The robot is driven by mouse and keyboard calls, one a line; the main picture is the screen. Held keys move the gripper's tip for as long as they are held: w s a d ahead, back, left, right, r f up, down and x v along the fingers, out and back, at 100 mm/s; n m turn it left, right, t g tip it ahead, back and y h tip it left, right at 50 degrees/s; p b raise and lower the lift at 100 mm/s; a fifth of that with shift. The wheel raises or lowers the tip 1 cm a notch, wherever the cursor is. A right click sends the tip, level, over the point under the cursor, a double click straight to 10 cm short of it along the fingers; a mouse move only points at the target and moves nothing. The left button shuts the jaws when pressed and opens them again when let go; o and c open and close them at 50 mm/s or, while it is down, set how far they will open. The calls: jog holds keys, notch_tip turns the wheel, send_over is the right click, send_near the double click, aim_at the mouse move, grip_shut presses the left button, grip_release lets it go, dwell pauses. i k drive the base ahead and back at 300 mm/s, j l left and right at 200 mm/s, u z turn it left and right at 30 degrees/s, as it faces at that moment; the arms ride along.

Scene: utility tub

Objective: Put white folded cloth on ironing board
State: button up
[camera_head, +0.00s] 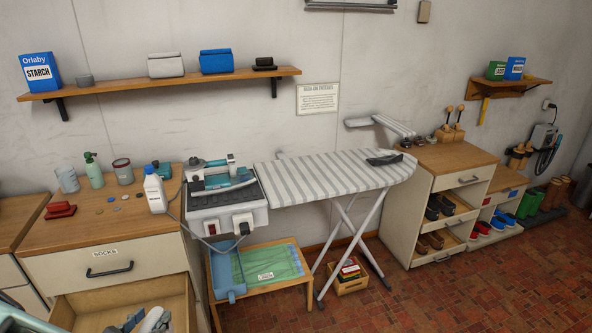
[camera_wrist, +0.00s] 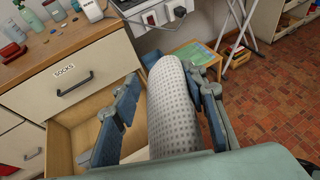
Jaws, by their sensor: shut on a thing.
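My gripper (camera_wrist: 164,90) is shut on a white folded cloth (camera_wrist: 177,110) with a grey dotted pattern, its rounded fold pointing forward between the blue-grey fingers. In the head view my gripper (camera_head: 146,317) shows only at the bottom edge, by the open drawer, with a little of the pale cloth. The ironing board (camera_head: 325,177) has a grey and white striped cover and stands to the right, beyond the grey machine. A dark iron-like object (camera_head: 384,159) lies at its right end. The middle of the board is bare.
The open drawer (camera_head: 175,296) is below the socks drawer (camera_head: 107,267). A grey machine (camera_head: 225,200) with a white bottle (camera_head: 154,190) beside it stands between the drawers and the board. A low table (camera_head: 285,287) and a small crate (camera_head: 349,284) are below. Red floor is open at right.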

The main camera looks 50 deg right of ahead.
aim_at(342, 170)
jog(key=l+u, duration=0.1)
jog(key=l, duration=0.3)
jog(key=k+l+u, duration=0.1)
jog(key=l, duration=0.35)
jog(key=l+u, duration=0.1)
jog(key=l, duration=0.3)
jog(key=k+l+u, duration=0.15)
jog(key=l, duration=0.25)
jog(key=k+l+u, duration=0.1)
jog(key=l, duration=0.3)
jog(key=k+l+u, duration=0.1)
jog(key=l, duration=0.3)
jog(key=k+l+u, duration=0.1)
jog(key=l, duration=0.3)
jog(key=k+l+u, duration=0.1)
jog(key=l, duration=0.25)
jog(key=k+l+u, duration=0.1)
jog(key=l, duration=0.35)
jog(key=k+l+u, duration=0.15)
jog(key=l, duration=0.25)
jog(key=k+l+u, duration=0.1)
jog(key=l, duration=0.35)
jog(key=l+u, duration=0.2)
jog(key=l, duration=0.45)
